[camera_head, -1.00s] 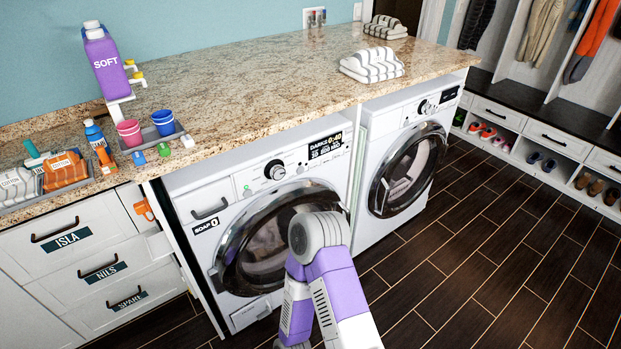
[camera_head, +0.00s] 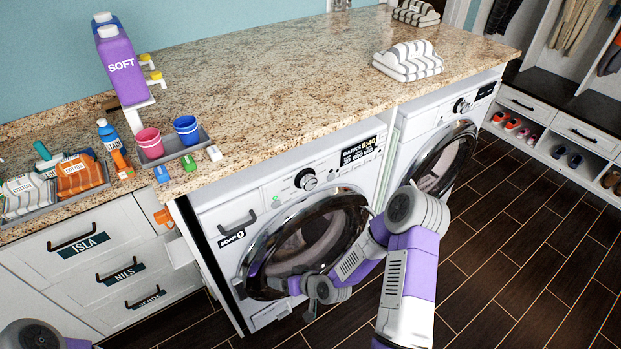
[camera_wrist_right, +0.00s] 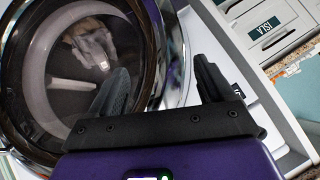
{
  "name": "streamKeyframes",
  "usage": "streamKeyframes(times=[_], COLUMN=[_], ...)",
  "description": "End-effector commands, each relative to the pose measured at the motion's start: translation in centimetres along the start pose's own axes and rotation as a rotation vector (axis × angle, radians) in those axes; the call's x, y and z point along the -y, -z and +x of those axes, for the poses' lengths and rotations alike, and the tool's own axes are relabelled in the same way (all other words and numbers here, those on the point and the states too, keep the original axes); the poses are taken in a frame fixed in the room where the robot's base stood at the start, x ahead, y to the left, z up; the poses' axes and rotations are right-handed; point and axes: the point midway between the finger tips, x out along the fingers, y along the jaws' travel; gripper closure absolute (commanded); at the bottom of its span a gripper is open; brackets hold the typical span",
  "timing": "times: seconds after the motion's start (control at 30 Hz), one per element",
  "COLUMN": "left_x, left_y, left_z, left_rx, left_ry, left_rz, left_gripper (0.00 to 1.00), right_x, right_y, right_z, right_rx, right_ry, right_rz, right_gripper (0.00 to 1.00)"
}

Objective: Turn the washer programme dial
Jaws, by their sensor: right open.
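The washer (camera_head: 228,205) is the left of two white front-loaders under the counter. Its programme dial (camera_head: 306,179), a dark knob with a silver face, sits on the panel above the door, left of the lit display (camera_head: 358,152). My right gripper (camera_wrist_right: 160,75) is open and empty in the wrist view, in front of the round door (camera_wrist_right: 150,50). In the head view my right arm bends down before the washer door, with the gripper low and left, below the dial. The dial does not show in the wrist view. Only a piece of my left arm shows, bottom left.
The second machine (camera_head: 400,150) stands to the right. The granite counter (camera_head: 270,85) holds a purple SOFT bottle (camera_head: 122,68), cups in a tray (camera_head: 204,140) and folded towels (camera_head: 408,60). Labelled drawers (camera_head: 60,240) stand left. The dark floor (camera_head: 500,260) at right is clear.

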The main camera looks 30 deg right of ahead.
Motion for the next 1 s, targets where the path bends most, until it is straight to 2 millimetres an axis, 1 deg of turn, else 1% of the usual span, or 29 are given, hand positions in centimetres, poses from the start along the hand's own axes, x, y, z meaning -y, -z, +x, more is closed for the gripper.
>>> streamKeyframes(times=[0.03,0.07,0.1,0.17,0.2,0.3,0.4,0.47,0.53,0.83,1.0], left_x=[-0.4,-0.5,-0.7,-0.9,-1.0,-1.2,-1.2,-1.3,-1.2,-1.1,-1.1], left_y=[-0.1,-0.1,-0.1,-0.1,-0.1,-0.1,-0.1,-0.1,-0.1,-0.1,-0.1], left_z=[-1.1,-1.4,-1.8,-2.3,-2.6,-3.1,-3.4,-3.4,-3.4,-3.0,-2.9], left_rx=[0.0,0.0,0.0,0.0,-0.001,-0.001,-0.001,-0.001,-0.001,-0.001,-0.001], left_ry=[0.0,0.0,0.0,0.0,0.0,0.0,0.0,0.0,0.0,0.0,0.0], left_rz=[0.0,0.0,0.0,0.0,0.0,0.0,0.0,0.0,0.0,0.0,0.0], left_gripper=[1.0,1.0,1.0,1.0,1.0,1.0,1.0,1.0,1.0,1.0,1.0], right_x=[-1.7,-2.5,-3.5,-4.8,-5.6,-7.0,-7.7,-7.9,-8.0,-7.8,-7.8], right_y=[4.6,6.8,9.6,13.2,15.2,18.7,20.7,21.3,21.9,24.9,26.2], right_z=[-1.7,-2.5,-3.9,-6.0,-7.5,-10.8,-12.9,-13.4,-13.4,-10.0,-8.7], right_rx=[-0.137,-0.212,-0.305,-0.429,-0.502,-0.638,-0.718,-0.743,-0.756,-0.757,-0.754], right_ry=[-0.018,-0.024,-0.037,-0.06,-0.076,-0.114,-0.138,-0.144,-0.147,-0.145,-0.146], right_rz=[-0.046,-0.081,-0.129,-0.197,-0.24,-0.331,-0.39,-0.41,-0.42,-0.419,-0.419], right_gripper=[0.19,0.19,0.19,0.19,0.19,0.19,0.19,0.19,0.19,0.19,0.19])
